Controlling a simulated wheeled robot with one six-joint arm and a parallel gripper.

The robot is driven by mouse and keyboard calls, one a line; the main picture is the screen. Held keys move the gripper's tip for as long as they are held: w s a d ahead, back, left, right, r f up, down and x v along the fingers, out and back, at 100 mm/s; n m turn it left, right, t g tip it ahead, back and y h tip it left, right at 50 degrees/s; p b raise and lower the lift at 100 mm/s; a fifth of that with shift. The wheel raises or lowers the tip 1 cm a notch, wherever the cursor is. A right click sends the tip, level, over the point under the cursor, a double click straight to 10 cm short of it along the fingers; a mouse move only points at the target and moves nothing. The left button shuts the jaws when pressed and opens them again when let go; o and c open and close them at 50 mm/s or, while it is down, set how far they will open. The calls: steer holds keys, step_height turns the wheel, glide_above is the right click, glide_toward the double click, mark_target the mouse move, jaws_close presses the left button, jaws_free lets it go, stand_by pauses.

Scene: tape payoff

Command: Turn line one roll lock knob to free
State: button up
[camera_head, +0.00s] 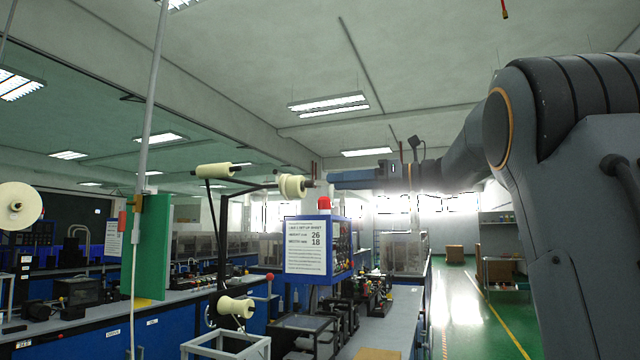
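A cream tape roll (293,186) sits on the upper right end of a black payoff arm (223,232). A small dark tip that may be its lock knob (313,183) sticks out on its right side; its setting is too small to read. My gripper (330,180) reaches in from the right with blue fingers level with this tip. A small gap seems to lie between them, but I cannot tell whether they touch. I see the fingers side-on, so their opening is hidden. Another cream roll (216,170) is at the upper left, and a lower roll (237,307) hangs below.
A blue box (340,240) with a white printed sheet (305,245) and a red lamp (324,203) stands below my gripper. A green panel (152,245) and a pale pole (146,130) are at the left. Equipment benches run behind. Open green floor (465,310) lies at the right.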

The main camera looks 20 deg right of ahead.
mark_target(310, 184)
steer(key=p+x, duration=0.1)
steer(key=x, duration=0.5)
steer(key=shift+a, duration=0.2)
steer(key=shift+w, duration=0.1)
jaws_close()
